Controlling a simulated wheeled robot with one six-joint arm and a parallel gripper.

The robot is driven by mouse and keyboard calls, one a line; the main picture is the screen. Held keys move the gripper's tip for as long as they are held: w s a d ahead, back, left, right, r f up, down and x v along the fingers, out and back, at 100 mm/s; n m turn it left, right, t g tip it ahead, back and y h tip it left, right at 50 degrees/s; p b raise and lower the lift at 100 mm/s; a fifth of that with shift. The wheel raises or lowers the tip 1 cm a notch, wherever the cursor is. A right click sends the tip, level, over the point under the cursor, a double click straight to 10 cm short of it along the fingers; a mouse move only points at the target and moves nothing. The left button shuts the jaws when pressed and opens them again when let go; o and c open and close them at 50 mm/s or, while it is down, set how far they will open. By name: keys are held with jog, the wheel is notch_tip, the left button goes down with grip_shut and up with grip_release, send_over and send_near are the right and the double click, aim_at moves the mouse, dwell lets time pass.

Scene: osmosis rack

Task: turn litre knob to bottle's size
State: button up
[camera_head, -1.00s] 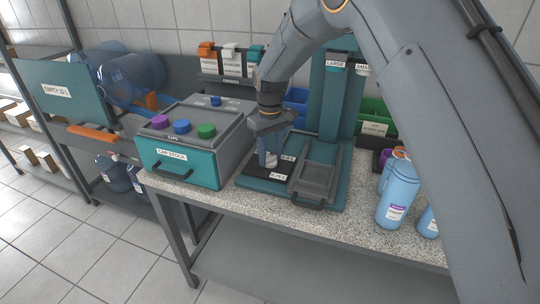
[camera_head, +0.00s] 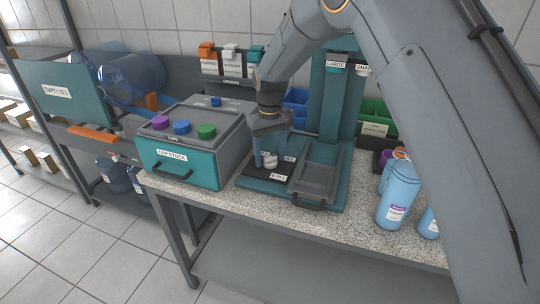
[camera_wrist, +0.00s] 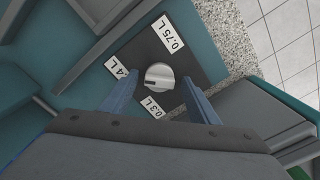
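A dark mark on the knob points roughly left in the wrist view. My gripper (camera_wrist: 161,100) is open, with one finger at either side of the knob's near side; I cannot tell whether they touch it. In the head view, my gripper (camera_head: 269,160) points down over the knob (camera_head: 270,162) on the teal station (camera_head: 262,185). A blue bottle (camera_head: 397,200) stands at the right; its label is unreadable.
A grey tray with a handle (camera_head: 318,172) lies right of the knob. The cap stock box (camera_head: 180,163) stands left, and the teal column (camera_head: 340,100) rises behind. Another blue bottle (camera_head: 428,222) is partly hidden by my arm. The speckled front counter (camera_head: 345,220) is clear.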

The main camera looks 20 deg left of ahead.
aim_at(269, 157)
jog(key=shift+r+b, duration=1.05)
jog(key=shift+r, duration=2.8)
